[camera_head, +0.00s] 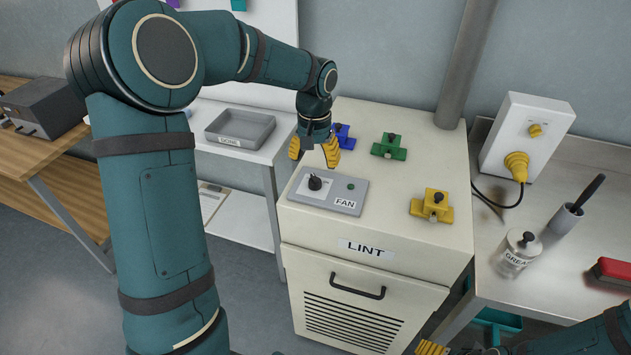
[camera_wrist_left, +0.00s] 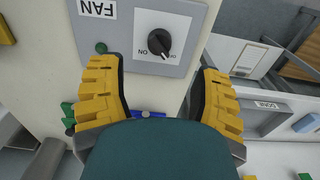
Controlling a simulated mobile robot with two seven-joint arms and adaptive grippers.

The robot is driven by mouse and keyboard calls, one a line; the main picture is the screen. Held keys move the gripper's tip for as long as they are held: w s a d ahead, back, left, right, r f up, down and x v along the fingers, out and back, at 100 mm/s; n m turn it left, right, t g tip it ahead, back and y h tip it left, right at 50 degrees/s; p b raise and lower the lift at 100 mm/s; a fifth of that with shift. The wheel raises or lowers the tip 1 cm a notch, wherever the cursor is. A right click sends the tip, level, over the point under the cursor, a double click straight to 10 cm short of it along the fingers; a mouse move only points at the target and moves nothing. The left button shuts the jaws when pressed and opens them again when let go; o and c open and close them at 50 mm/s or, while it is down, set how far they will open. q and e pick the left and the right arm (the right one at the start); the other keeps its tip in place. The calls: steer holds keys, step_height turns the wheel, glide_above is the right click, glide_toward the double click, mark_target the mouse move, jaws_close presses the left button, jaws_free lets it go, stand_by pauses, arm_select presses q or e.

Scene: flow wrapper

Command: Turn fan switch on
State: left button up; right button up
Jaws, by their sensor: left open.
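The fan switch is a black rotary knob (camera_head: 315,183) on a grey panel (camera_head: 340,205) labelled FAN, on top of the cream cabinet. The panel has a small green lamp (camera_head: 351,187). In the left wrist view the knob (camera_wrist_left: 159,42) has a pale mark angled to the lower right, towards a small, partly legible label; ON is printed at its lower left. My left gripper (camera_head: 313,150) is open and empty, just behind the panel, pointing down; its yellow fingers (camera_wrist_left: 158,68) are spread apart, not touching the knob. My right gripper (camera_head: 432,348) is mostly cut off at the bottom edge.
Blue (camera_head: 342,134), green (camera_head: 389,146) and yellow (camera_head: 433,206) clamp-like parts stand on the cabinet top. A grey tray (camera_head: 240,128) is on the left table. A wall box with a yellow plug (camera_head: 516,165), a jar (camera_head: 518,252) and a pipe (camera_head: 466,60) are at the right.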

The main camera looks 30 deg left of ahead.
mark_target(315, 177)
arm_select(q)
step_height(315, 177, down, 8)
steer(key=shift+r+b, duration=0.2)
steer(key=shift+b, duration=0.3)
jaws_close()
